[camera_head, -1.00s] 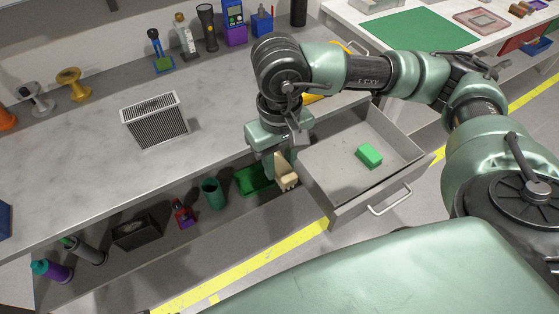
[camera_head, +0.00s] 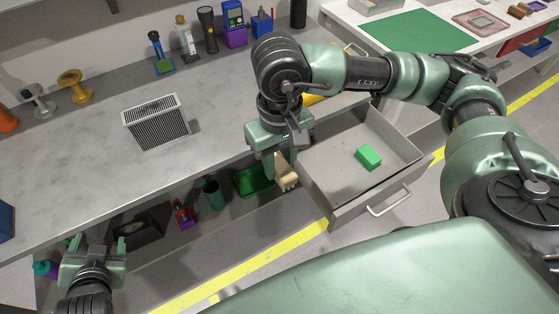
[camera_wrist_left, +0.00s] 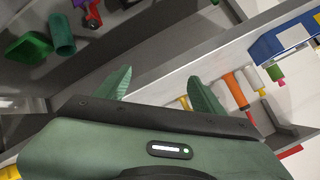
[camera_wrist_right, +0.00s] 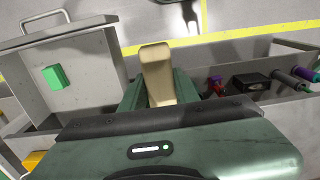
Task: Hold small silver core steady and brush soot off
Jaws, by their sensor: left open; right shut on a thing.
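The small silver core (camera_head: 157,123) stands on the grey bench, a finned block with a pale frame; no gripper touches it. My right gripper (camera_head: 278,160) hangs at the bench's front edge, beside the open drawer. It is shut on a beige block-like tool, perhaps the brush (camera_head: 287,172); its beige body also shows between the fingers in the right wrist view (camera_wrist_right: 157,75). My left gripper (camera_head: 100,243) is at the lower left, in front of the bench, below and left of the core. Its fingers are apart and empty in the left wrist view (camera_wrist_left: 160,88).
An open drawer (camera_head: 345,207) holds a green block (camera_head: 368,157). A lower shelf holds a green cup (camera_head: 212,193), a green tray (camera_head: 252,182) and a black box (camera_head: 140,233). Spools and bottles line the bench's back. The bench around the core is clear.

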